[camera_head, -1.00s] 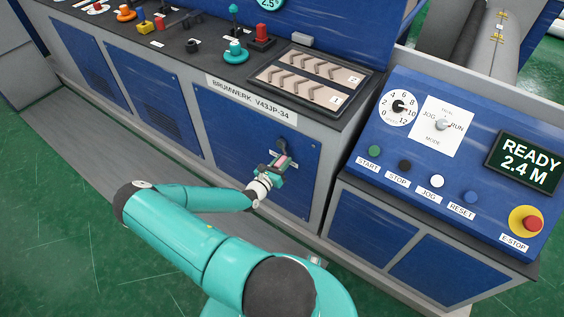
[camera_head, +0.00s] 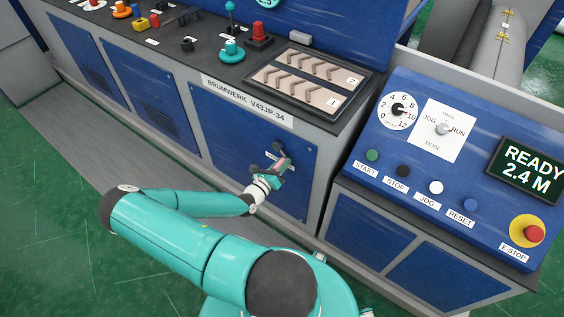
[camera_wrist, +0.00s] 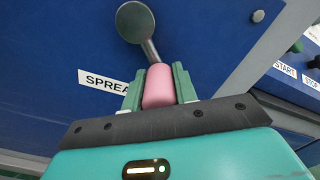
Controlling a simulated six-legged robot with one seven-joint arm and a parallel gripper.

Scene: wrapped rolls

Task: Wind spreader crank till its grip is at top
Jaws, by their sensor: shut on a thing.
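The spreader crank sits on the blue front panel below the BRUMWERK label. Its dark round hub (camera_head: 277,146) shows just above my gripper (camera_head: 276,171) in the head view. In the wrist view the grey hub (camera_wrist: 135,22) is at the top, and a short metal arm runs down from it to the pink grip (camera_wrist: 159,86). My gripper (camera_wrist: 159,87) has its two green fingers on either side of the pink grip and is shut on it. The grip is below the hub. A white label (camera_wrist: 104,82) reading "SPREA" is partly hidden behind a finger.
The control console (camera_head: 450,150) stands to the right, with START, STOP, JOG and RESET buttons and a red E-STOP (camera_head: 533,233). Its display (camera_head: 527,168) reads READY 2.4 M. Knobs and levers line the bench top above. Green floor lies open to the left.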

